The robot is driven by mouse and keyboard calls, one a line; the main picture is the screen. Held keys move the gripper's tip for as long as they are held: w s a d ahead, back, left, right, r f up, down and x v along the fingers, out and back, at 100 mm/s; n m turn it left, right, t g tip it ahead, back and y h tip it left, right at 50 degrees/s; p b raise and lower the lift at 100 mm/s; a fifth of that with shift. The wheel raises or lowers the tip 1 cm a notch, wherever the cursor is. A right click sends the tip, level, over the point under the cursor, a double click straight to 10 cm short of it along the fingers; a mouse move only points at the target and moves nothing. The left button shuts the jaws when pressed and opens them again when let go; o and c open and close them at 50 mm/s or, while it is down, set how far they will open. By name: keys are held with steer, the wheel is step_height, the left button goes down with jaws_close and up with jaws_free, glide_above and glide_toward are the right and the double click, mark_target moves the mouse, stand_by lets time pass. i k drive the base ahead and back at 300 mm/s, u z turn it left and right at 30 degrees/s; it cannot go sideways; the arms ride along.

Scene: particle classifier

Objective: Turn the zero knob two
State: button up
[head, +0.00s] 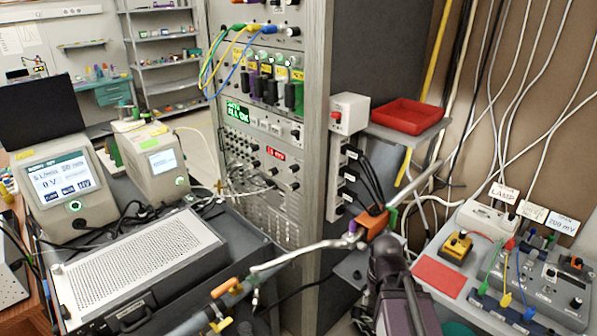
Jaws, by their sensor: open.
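A grey control box (535,285) lies on the bench at the right. A black knob (576,302) sits near its lower right corner and an orange-and-black knob (577,262) near its upper right. Their markings are too small to read, so I cannot tell which is the zero knob. My dark gripper (386,250) is at the end of my arm, rising from the bottom centre, left of the box and apart from it. Its fingertips are hard to make out, and I see nothing held in it.
An orange block (375,222) with metal tubes shows just beyond my gripper. A red mat (438,276) and a yellow-and-black device (456,247) lie left of the box. Coloured leads loop across the box's front. A red tray (408,114) sits on a shelf above.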

mark_target(293, 169)
steer(key=z, duration=0.1)
steer(key=k, duration=0.85)
steer(key=u, duration=0.45)
steer(key=i, duration=1)
steer(key=u, duration=0.05)
